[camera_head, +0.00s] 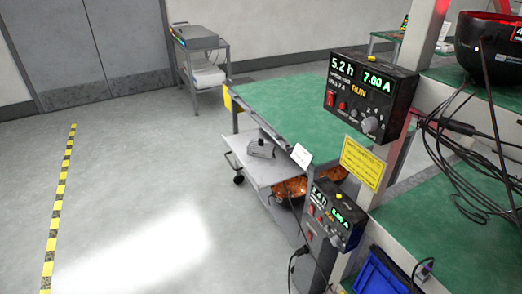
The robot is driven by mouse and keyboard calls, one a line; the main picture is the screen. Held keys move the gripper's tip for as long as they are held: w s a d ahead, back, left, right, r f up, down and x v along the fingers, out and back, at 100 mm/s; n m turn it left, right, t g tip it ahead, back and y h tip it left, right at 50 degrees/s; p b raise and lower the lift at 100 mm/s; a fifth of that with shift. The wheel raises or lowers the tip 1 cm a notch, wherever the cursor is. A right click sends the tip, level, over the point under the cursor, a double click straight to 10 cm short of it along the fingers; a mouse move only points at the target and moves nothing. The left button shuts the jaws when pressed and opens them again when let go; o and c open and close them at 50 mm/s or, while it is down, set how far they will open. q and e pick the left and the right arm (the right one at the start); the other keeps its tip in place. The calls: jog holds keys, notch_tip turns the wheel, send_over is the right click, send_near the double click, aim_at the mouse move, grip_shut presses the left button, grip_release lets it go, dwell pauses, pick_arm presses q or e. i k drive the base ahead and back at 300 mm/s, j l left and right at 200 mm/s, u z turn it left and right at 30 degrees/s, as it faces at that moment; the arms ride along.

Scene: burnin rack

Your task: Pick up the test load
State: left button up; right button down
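Two black display boxes are mounted on the rack at the right. The upper display box (368,97) shows 5.2 h, 7.00 A and RUN, with a red switch and a grey knob. The lower display box (334,216) has similar green readings, partly too small to read. A small grey box (260,149) lies on the lower shelf of the green-topped cart. I cannot tell which of these, if any, is the test load. Neither of my grippers is in view.
The green-topped cart (290,105) stands behind the rack, with orange material (290,188) low on it. Black cables (470,150) hang at the rack's right. A blue bin (380,274) sits low. A small grey cart (203,60) stands by the wall. The left floor is clear.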

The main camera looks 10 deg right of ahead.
aim_at(259, 148)
jog(key=z, duration=0.55)
jog(key=i+j+z, duration=0.15)
jog(key=j+z, duration=0.2)
jog(key=j, duration=0.2)
jog(key=j+z, duration=0.35)
jog(key=j, duration=0.2)
jog(key=j+z, duration=0.35)
jog(key=j, duration=0.25)
